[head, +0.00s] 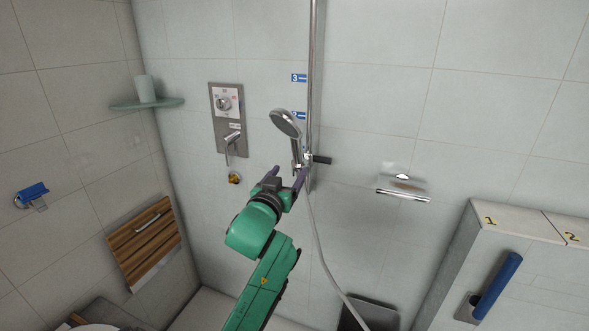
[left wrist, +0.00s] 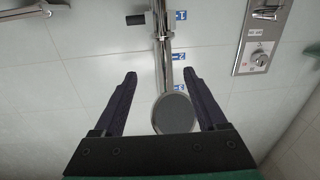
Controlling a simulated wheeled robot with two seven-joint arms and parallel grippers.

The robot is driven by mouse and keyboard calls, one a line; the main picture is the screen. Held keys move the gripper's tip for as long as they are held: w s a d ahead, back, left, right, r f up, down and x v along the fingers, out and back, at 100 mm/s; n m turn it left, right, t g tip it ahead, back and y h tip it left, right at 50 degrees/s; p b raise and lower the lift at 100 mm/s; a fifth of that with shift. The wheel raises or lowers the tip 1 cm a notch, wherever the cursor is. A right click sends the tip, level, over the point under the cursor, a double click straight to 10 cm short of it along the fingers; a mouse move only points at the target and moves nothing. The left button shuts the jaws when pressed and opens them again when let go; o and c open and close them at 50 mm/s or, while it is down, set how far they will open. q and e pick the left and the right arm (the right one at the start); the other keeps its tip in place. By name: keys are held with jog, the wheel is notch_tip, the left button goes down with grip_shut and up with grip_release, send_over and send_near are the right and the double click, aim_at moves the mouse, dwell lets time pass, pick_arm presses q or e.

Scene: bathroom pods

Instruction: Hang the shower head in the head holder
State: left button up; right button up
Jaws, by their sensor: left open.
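The shower head (head: 286,123) is a round grey disc with a chrome handle, in front of the wall rail. Its handle runs down to the head holder (head: 308,159), a chrome clamp with a black knob, and appears to sit in it. The hose hangs below. In the left wrist view the shower head (left wrist: 173,113) shows between the fingers, with the holder (left wrist: 163,36) above it in the picture. My left gripper (head: 287,170) is open and empty, its fingertips just below and beside the handle's lower end. I see no contact. My right gripper is out of view.
The vertical rail (head: 313,60) carries blue number labels. A mixer panel (head: 228,120) is left of it, and a chrome soap shelf (head: 403,188) is right. A wooden folding seat (head: 146,243) and a glass shelf (head: 147,103) with a cup are at left. Open space lies before the wall.

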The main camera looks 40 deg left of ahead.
aim_at(301, 152)
pick_arm(q)
jog(key=p+x, duration=0.3)
jog(key=x, duration=1.1)
jog(key=shift+a+p, duration=0.15)
jog(key=shift+p, duration=0.15)
jog(key=shift+w+a+f, duration=0.15)
jog(key=shift+w+f, duration=0.05)
jog(key=shift+w, duration=0.05)
jog(key=shift+c, duration=0.9)
jog(key=shift+s+r, duration=0.1)
grip_shut()
